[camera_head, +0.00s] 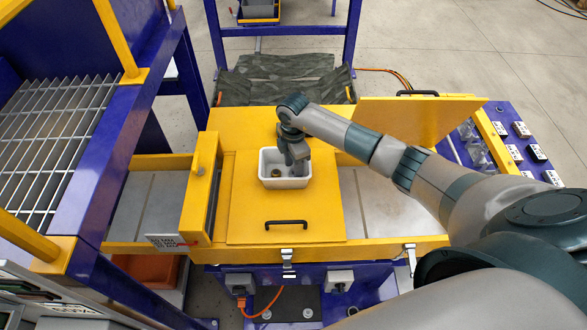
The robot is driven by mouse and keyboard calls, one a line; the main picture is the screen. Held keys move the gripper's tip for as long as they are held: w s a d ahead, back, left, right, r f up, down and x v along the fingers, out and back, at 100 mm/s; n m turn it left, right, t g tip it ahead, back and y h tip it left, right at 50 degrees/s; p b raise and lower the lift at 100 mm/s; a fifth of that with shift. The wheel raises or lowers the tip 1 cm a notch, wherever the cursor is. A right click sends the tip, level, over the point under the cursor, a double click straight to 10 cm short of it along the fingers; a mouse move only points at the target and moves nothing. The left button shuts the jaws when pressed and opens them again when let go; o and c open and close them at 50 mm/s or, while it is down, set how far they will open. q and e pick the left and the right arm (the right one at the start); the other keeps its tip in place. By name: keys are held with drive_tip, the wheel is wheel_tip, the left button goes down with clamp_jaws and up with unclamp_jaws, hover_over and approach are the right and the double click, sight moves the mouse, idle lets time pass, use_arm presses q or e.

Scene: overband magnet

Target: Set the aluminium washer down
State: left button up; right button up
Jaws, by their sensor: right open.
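My right gripper (297,168) reaches down into a small white bin (284,183) on the yellow cover. Its jaws are open, at the right part of the bin. A small brass-coloured round piece (275,173) lies in the bin, left of the gripper. I cannot make out an aluminium washer; the gripper hides part of the bin floor. My left gripper is not in view.
The yellow cover (245,215) has a black handle (286,223) in front of the bin. A yellow upright (200,195) stands left of the bin. A blue frame with a grating (50,130) is at far left.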

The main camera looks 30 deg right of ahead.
wheel_tip(320, 180, up, 11)
drive_tip(key=b, duration=0.2)
idle(0.3)
idle(0.3)
